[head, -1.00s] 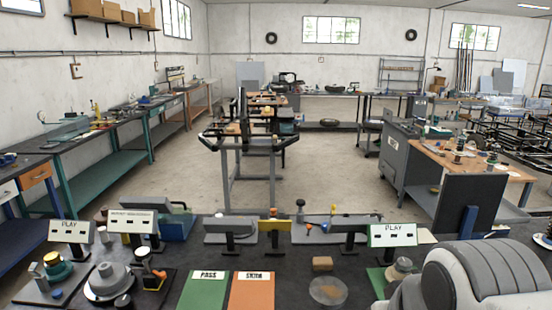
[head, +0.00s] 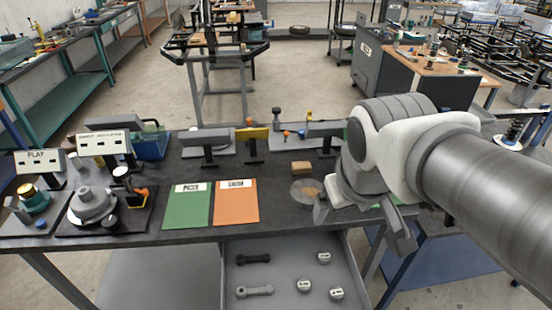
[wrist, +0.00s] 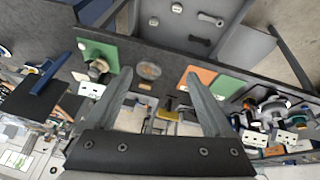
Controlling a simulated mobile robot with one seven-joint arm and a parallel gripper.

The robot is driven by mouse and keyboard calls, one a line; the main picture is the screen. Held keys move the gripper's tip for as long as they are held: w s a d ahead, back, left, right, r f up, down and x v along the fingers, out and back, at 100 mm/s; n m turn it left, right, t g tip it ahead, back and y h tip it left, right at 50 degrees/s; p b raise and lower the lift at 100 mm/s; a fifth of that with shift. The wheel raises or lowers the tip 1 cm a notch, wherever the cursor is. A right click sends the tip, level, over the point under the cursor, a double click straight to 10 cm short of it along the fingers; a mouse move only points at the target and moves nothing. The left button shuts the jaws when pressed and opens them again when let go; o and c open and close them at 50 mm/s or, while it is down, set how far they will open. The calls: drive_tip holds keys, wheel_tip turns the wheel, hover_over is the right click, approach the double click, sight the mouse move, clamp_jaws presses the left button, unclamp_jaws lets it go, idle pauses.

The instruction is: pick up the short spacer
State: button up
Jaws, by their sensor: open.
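My gripper (head: 362,222) is open and empty above the right part of the bench, and its spread fingers also show in the wrist view (wrist: 137,60). I cannot tell for sure which piece is the short spacer. An open grey drawer (head: 290,242) under the bench front holds small round pieces with white labelled tops: one at the back (head: 323,257), one at front middle (head: 303,286) and one at front right (head: 336,294). Their labels are too small to read. Two dark bar-shaped pieces with thick ends, one behind (head: 253,258) and one in front (head: 254,291), lie at the drawer's left.
The dark bench (head: 275,226) carries a green panel (head: 188,205), an orange panel (head: 236,203), a round disc (head: 306,191) and a tan block (head: 301,168). Gauges and fixtures (head: 95,206) crowd its left end.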

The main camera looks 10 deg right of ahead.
drive_tip(key=w+d+f+n+g+h, duration=0.1)
drive_tip(key=w+d+f+n+g, duration=0.1)
drive_tip(key=w+f+n, duration=0.35)
drive_tip(key=n+g+y+b, duration=0.2)
drive_tip(key=n+g+b, duration=0.1)
drive_tip(key=n, duration=0.6)
hover_over(304, 284)
wheel_tip(304, 284, down, 24)
drive_tip(key=f+b, duration=0.1)
drive_tip(key=f, duration=0.2)
drive_tip(key=f+b, duration=0.1)
drive_tip(key=f, duration=0.3)
drive_tip(key=s+f+b, duration=0.1)
drive_tip(key=f, duration=0.3)
drive_tip(key=shift+a, duration=0.2)
drive_tip(key=shift+w+d+f+b, duration=0.15)
drive_tip(key=shift+f+b, duration=0.35)
drive_tip(key=shift+f, duration=1)
drive_tip(key=shift+w+d+f+b, duration=0.1)
drive_tip(key=shift+w+f+b, duration=0.3)
drive_tip(key=shift+f, duration=1.1)
drive_tip(key=shift+s, duration=0.15)
clamp_jaws()
drive_tip(key=shift+r, duration=0.15)
